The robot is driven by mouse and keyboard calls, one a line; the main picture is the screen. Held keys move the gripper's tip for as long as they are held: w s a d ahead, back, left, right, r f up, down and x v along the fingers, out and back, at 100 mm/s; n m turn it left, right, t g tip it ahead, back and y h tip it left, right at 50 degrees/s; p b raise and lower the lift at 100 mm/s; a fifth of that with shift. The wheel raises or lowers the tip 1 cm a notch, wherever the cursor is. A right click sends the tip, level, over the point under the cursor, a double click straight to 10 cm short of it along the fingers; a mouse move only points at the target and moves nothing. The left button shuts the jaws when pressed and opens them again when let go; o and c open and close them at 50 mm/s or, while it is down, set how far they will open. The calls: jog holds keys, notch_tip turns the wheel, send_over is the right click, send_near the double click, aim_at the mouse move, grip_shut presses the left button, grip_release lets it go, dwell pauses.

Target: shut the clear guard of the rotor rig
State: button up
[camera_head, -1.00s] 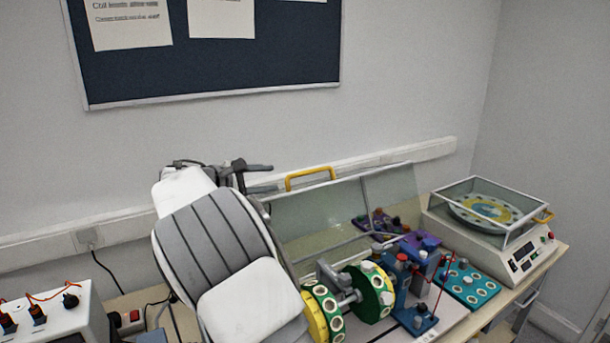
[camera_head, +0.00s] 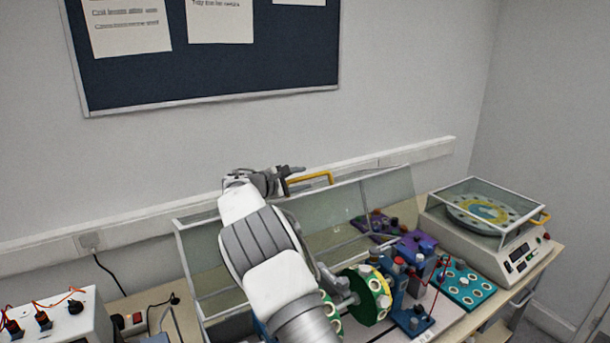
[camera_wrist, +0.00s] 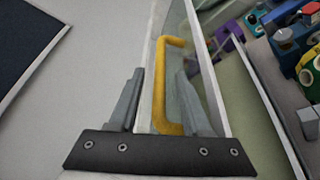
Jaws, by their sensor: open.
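The clear guard (camera_head: 375,198) of the rotor rig stands raised and tilted at the back of the bench, with a light frame. Its yellow handle (camera_head: 322,177) is on the top edge, partly hidden by my gripper (camera_head: 288,177). In the wrist view the handle (camera_wrist: 161,85) lies between the two open fingers of my gripper (camera_wrist: 158,100). I cannot tell whether either finger touches it. The rotor rig shows green and yellow discs (camera_head: 372,295) on a shaft below the guard; my arm hides its left part.
A balancing machine (camera_head: 490,250) with its own clear lid and yellow handle stands at right. A teal tray (camera_head: 464,284) and blue bearing stand (camera_head: 408,300) are near the rotor. A white control box (camera_head: 62,318) is at left. The wall and noticeboard (camera_head: 200,60) are behind.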

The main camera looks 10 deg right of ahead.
jog(key=shift+x, duration=1)
grip_shut()
dwell(0.8)
